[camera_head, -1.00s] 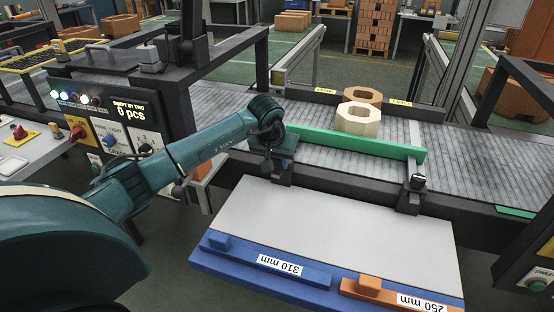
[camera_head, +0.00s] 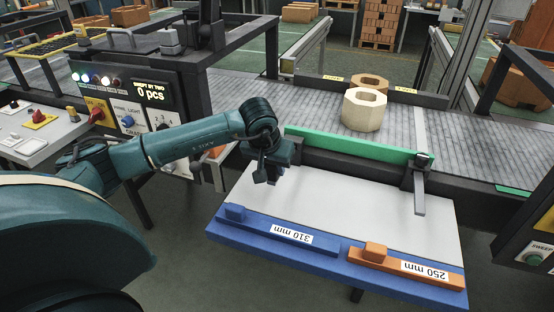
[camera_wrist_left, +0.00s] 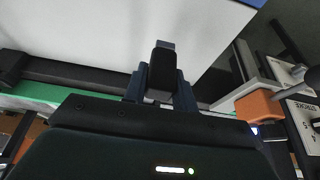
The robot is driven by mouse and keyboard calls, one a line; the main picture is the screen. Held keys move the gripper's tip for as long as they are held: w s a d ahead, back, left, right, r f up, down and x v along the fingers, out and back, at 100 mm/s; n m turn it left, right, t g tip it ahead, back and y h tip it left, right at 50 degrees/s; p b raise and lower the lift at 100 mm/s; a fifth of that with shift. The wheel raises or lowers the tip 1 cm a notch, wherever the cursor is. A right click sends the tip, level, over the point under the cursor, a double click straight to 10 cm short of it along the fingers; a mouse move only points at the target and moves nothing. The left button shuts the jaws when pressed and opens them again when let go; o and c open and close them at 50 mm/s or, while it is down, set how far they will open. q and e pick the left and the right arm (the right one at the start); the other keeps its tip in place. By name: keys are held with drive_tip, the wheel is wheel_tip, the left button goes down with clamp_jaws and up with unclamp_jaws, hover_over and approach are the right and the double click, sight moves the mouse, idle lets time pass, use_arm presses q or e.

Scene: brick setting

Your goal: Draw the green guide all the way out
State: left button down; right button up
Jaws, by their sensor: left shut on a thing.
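The green guide (camera_head: 360,147) is a long bar along the near edge of the conveyor, clear of the pale block. At its right end a dark bracket (camera_head: 420,165) has a rod sticking out toward me over the white plate. My left gripper (camera_head: 272,176) is at the guide's left end, pointing down. In the left wrist view its fingers (camera_wrist_left: 162,85) are shut on a dark handle (camera_wrist_left: 162,70) with a grey end. Part of the green guide shows there at the left (camera_wrist_left: 40,93). My right gripper is not in view.
A pale block (camera_head: 364,110) and a brown block (camera_head: 370,82) stand on the grey conveyor (camera_head: 460,140). A control panel (camera_head: 130,100) stands at left.

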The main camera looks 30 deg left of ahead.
use_arm(q)
drive_tip(key=shift+s, duration=0.3)
drive_tip(key=shift+d+f, duration=0.1)
drive_tip(key=c, duration=1.6)
unclamp_jaws()
drive_tip(key=o, duration=0.3)
drive_tip(key=shift+s, duration=0.15)
drive_tip(key=shift+o, duration=0.9)
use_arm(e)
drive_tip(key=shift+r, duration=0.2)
use_arm(q)
drive_tip(key=v, duration=1.3)
drive_tip(key=shift+b, duration=0.35)
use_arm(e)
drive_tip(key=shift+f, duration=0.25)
